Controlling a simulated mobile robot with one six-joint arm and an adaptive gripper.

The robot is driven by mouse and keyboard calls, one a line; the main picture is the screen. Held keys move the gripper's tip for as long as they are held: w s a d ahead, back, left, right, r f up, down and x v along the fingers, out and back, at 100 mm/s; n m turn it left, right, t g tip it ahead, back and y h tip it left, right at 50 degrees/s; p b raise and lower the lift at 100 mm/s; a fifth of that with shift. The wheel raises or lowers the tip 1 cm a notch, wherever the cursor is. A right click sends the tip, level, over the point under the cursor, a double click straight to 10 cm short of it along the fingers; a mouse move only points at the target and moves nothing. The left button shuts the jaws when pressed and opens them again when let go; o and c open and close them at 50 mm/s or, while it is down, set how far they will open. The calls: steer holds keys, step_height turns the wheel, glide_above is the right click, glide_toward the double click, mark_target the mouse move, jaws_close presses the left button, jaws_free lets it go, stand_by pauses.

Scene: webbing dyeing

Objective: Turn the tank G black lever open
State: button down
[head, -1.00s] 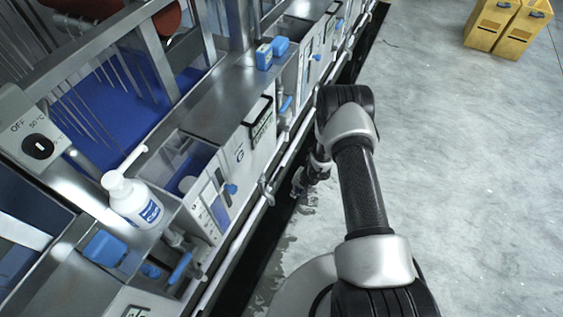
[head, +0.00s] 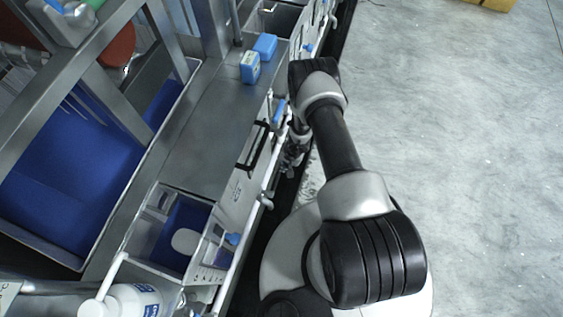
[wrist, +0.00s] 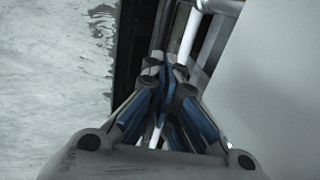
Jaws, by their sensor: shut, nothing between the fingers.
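My gripper (wrist: 165,72) points down along the tank fronts in the wrist view, its fingertips close together and shut with nothing held. In the head view my gripper (head: 292,156) is small and dark, beside the tank row, partly hidden by my arm. A black bar-like handle (head: 256,150) shows on the front of the tank unit, just left of my gripper; I cannot tell whether it is the tank G lever. No tank G lettering is readable now. Something blue shows behind the fingers in the wrist view, too blurred to name.
A white pipe (wrist: 189,38) runs along the tank fronts. Blue boxes (head: 250,68) stand on the steel ledge (head: 205,120). A white pump bottle (head: 135,300) is at the lower left. The grey floor (head: 450,150) to the right is clear.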

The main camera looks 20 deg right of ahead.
mark_target(278, 176)
steer(key=f+b, duration=0.2)
steer(key=f, duration=0.2)
steer(key=w+a+f+b, duration=0.1)
steer(key=f+b, duration=0.2)
steer(key=a+f+b, duration=0.1)
steer(key=f+b, duration=0.2)
steer(key=f, duration=0.1)
steer(key=shift+w+f, duration=0.2)
steer(key=shift+f, duration=0.15)
